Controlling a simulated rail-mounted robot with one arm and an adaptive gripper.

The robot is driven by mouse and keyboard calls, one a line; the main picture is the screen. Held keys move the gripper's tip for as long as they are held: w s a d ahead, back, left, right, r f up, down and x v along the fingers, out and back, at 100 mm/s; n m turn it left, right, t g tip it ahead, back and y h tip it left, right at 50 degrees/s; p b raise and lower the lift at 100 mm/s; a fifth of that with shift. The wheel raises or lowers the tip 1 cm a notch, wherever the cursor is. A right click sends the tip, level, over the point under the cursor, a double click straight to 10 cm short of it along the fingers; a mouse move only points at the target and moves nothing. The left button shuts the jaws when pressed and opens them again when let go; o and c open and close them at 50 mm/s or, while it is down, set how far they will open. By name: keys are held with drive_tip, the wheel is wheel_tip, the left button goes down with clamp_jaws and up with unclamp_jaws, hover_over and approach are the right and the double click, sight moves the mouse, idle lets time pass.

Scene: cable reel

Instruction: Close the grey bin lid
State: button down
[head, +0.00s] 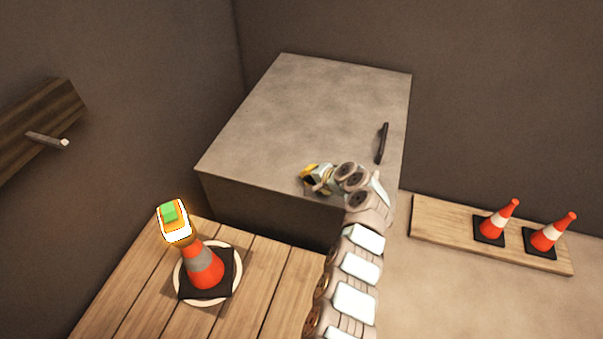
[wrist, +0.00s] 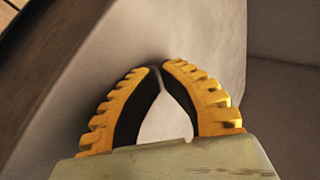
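The grey bin (head: 310,115) is a large box against the back wall, and its flat grey lid (head: 300,130) covers the top in the head view. The lid looks level, and I cannot tell whether a gap remains under its edge. A dark bar handle (head: 382,143) is on its right part. My gripper (head: 308,178) is over the lid's front edge, left of the handle. In the wrist view its yellow-and-black fingers (wrist: 160,68) meet at the tips with nothing between them, close to a pale grey surface; contact is unclear.
A traffic cone (head: 202,265) stands on a plate on the wooden planks at front left, with an orange-and-green block (head: 172,217) by its top. Two more cones (head: 497,222) stand on a board at right. A wooden wall beam with a peg (head: 47,139) is at left.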

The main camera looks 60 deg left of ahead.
drive_tip(key=shift+w+d+f, duration=0.1)
drive_tip(key=shift+d+f, duration=0.05)
drive_tip(key=shift+f, duration=0.55)
drive_tip(key=shift+f, duration=0.15)
drive_tip(key=shift+d, duration=0.1)
drive_tip(key=shift+w+r, duration=0.1)
drive_tip(key=shift+r, duration=0.2)
drive_tip(key=p+v, duration=0.1)
drive_tip(key=v, duration=0.2)
drive_tip(key=f+p+v, duration=0.1)
drive_tip(key=v, duration=0.2)
drive_tip(key=d+p+v, duration=0.1)
drive_tip(key=v, duration=0.2)
drive_tip(key=shift+w+d+p, duration=0.2)
drive_tip(key=shift+w+p, duration=0.1)
